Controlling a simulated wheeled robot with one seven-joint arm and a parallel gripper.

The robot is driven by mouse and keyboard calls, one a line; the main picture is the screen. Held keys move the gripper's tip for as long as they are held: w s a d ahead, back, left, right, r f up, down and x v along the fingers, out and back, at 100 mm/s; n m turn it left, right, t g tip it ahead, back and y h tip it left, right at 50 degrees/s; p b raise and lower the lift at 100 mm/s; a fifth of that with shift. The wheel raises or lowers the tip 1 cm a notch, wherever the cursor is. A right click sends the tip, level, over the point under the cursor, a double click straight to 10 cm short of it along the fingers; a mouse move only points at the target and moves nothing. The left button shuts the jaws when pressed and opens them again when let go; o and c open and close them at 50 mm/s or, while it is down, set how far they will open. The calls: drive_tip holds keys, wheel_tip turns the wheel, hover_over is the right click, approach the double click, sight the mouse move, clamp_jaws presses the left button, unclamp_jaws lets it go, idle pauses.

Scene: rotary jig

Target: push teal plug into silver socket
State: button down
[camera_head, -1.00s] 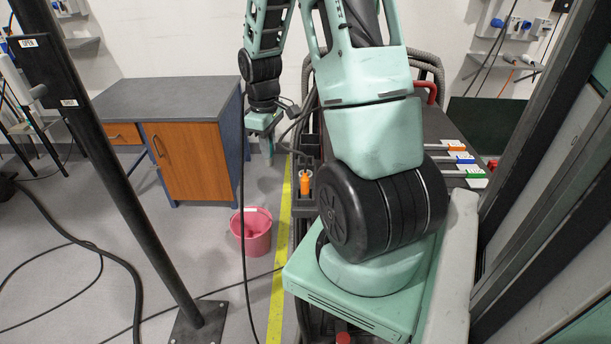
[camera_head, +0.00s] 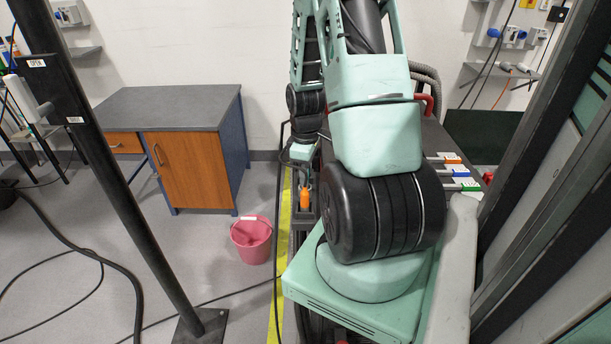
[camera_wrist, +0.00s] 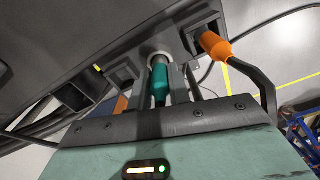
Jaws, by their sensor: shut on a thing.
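The teal plug (camera_wrist: 161,84) is between the two fingers of my gripper (camera_wrist: 160,75) in the wrist view. My gripper is shut on it. A pale ring (camera_wrist: 159,55) surrounds the plug's far end; I cannot tell whether it is part of the plug or the silver socket. The socket is not clearly seen elsewhere. In the head view my gripper (camera_head: 303,164) is low beside my arm, just above the dark rack. The plug cannot be made out there.
An orange plug (camera_wrist: 216,46) with a black cable stands in the dark rack, close to the right of the teal plug. It also shows in the head view (camera_head: 305,198). A pink bucket (camera_head: 252,240) and a cabinet (camera_head: 190,165) stand left. A dark post (camera_head: 110,170) crosses the left side.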

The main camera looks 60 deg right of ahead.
drive_tip(key=shift+f, duration=0.85)
drive_tip(key=shift+f, duration=0.1)
drive_tip(key=c, duration=1.3)
unclamp_jaws()
wheel_tip(320, 180, up, 12)
drive_tip(key=shift+r+b, duration=0.15)
drive_tip(key=shift+b, duration=0.95)
